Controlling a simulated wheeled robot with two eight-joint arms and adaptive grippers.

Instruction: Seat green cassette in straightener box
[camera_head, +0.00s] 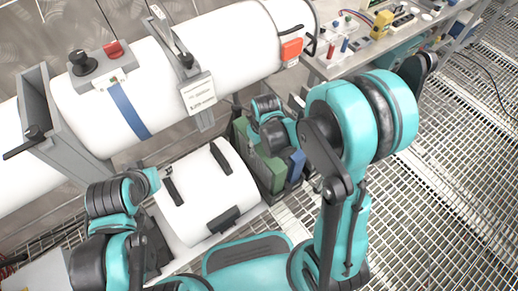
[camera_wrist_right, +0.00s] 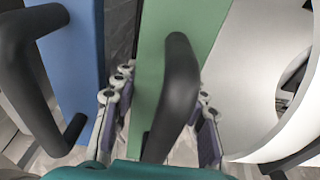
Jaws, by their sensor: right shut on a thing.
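The green cassette (camera_wrist_right: 150,75) has a black bar handle (camera_wrist_right: 180,95) and stands between the two fingers of my right gripper (camera_wrist_right: 158,125), which is shut on it. In the head view a green panel (camera_head: 266,168) shows below my right gripper (camera_head: 272,128), in a dark grey holder next to a blue cassette (camera_head: 297,166). The blue cassette (camera_wrist_right: 75,60) with its own black handle also shows at the left of the wrist view. My left arm (camera_head: 118,197) reaches in at lower left; its fingers do not show. I cannot tell for sure which part is the straightener box.
A large white pipe (camera_head: 160,75) with clamps and a blue strap crosses the upper left. A white curved cover (camera_head: 208,192) with black handles lies in front of it. A bench (camera_head: 375,45) with small tools stands at upper right. The grating floor (camera_head: 450,190) at right is clear.

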